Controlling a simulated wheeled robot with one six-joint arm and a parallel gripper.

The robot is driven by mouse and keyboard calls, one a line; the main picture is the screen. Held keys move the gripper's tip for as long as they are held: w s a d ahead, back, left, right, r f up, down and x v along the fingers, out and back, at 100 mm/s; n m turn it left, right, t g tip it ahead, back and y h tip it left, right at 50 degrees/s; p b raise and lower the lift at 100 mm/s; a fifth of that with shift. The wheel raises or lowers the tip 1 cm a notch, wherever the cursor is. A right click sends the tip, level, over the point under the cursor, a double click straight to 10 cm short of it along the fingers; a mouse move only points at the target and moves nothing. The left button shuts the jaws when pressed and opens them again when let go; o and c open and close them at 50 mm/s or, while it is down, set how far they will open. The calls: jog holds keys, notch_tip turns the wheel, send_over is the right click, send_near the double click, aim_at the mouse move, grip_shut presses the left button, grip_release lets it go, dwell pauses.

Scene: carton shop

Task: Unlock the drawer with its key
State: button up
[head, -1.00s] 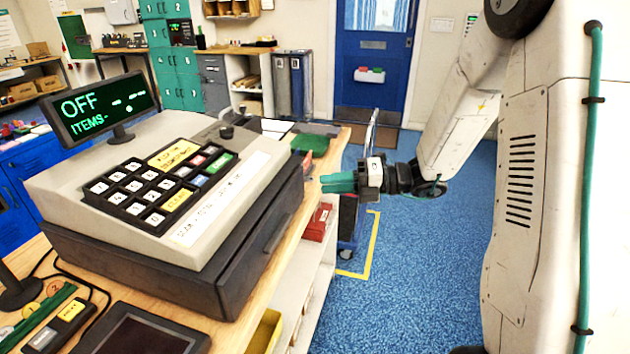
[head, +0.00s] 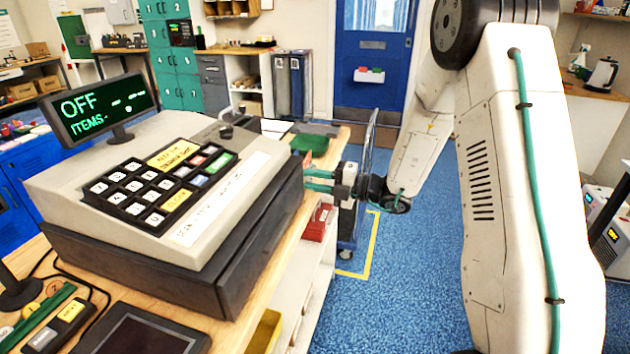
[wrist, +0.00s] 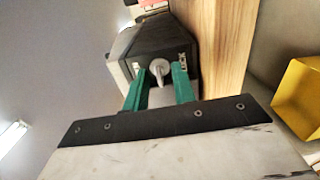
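The cash register (head: 240,175) stands on the counter, with its dark drawer (head: 225,275) under the keypad body and closed. In the wrist view the dark front of the drawer (wrist: 133,48) faces my gripper. A small silver key (wrist: 159,70) sits at the lock on that front, its round head toward me. My gripper (wrist: 158,75) is open, with its green fingers apart on either side of the key; I cannot tell whether either touches it. In the head view my gripper (head: 308,180) is beside the register's right end, and the key is hidden.
The wooden counter (head: 262,290) runs along under the register. A red box (head: 318,222) and a yellow bin (head: 265,330) are on the shelves below. A wheeled cart (head: 352,215) stands behind my gripper. The blue floor (head: 400,300) to the right is clear.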

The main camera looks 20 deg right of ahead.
grip_shut()
jog(key=shift+n, duration=0.3)
jog(key=n, duration=1.1)
jog(key=shift+n, duration=0.4)
jog(key=n, duration=0.5)
jog(key=shift+n, duration=0.3)
jog(key=shift+f, duration=0.1)
